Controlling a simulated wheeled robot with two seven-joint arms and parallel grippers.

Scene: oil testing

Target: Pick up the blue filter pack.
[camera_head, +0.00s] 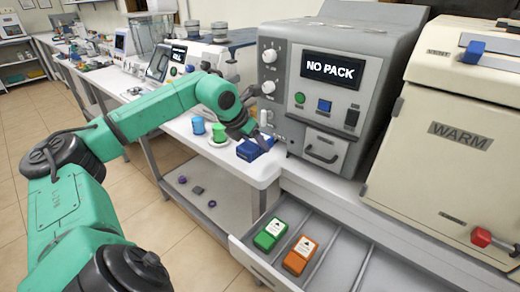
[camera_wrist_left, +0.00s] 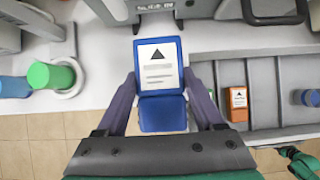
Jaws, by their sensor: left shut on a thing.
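The blue filter pack (camera_head: 250,150) is between the fingers of my left gripper (camera_head: 247,136), at the front of the grey machine with the "NO PACK" display. In the left wrist view, the blue pack (camera_wrist_left: 161,108) has a white label with a black triangle. The two dark fingers of my left gripper (camera_wrist_left: 163,95) press on its sides. The pack is over or near the white counter; I cannot tell whether it touches it. My right gripper is not in view.
The grey machine (camera_head: 335,40) has a closed small drawer (camera_head: 325,146). An open drawer (camera_head: 335,262) holds a green pack (camera_head: 270,233) and an orange pack (camera_head: 299,255). A green cup (camera_head: 218,133) and a blue cup (camera_head: 198,126) stand left of the blue pack. A cream "WARM" unit (camera_head: 440,165) stands right.

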